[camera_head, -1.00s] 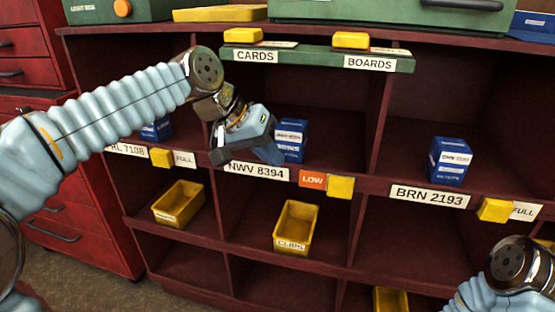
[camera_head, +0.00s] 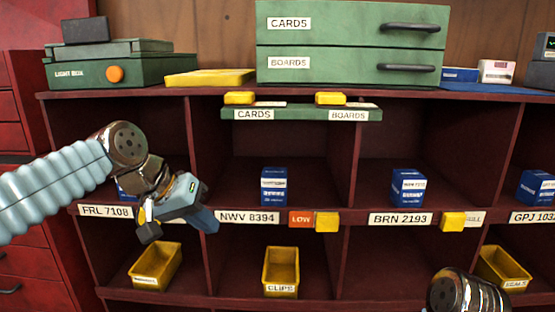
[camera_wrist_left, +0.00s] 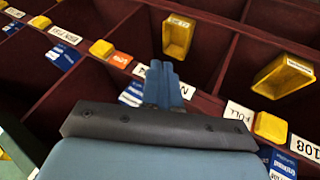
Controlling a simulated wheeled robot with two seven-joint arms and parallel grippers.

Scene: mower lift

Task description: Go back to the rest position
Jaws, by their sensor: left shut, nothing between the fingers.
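My left gripper (camera_head: 207,222) is shut and empty in the head view. It is in front of the shelf, between the FRL 7108 label (camera_head: 105,211) and the NWV 8394 label (camera_head: 247,217). In the left wrist view its blue fingers (camera_wrist_left: 165,85) are together with nothing between them. Of my right arm only a dark, rounded joint (camera_head: 465,292) shows at the lower right; its gripper is out of view.
The dark red shelf holds blue boxes, one (camera_head: 274,186) above NWV 8394 and one (camera_head: 408,188) above BRN 2193. Yellow bins, including CLIPS (camera_head: 281,270), stand below. A green CARDS and BOARDS ledge (camera_head: 300,114) juts out above. Green drawers (camera_head: 350,45) stand on top.

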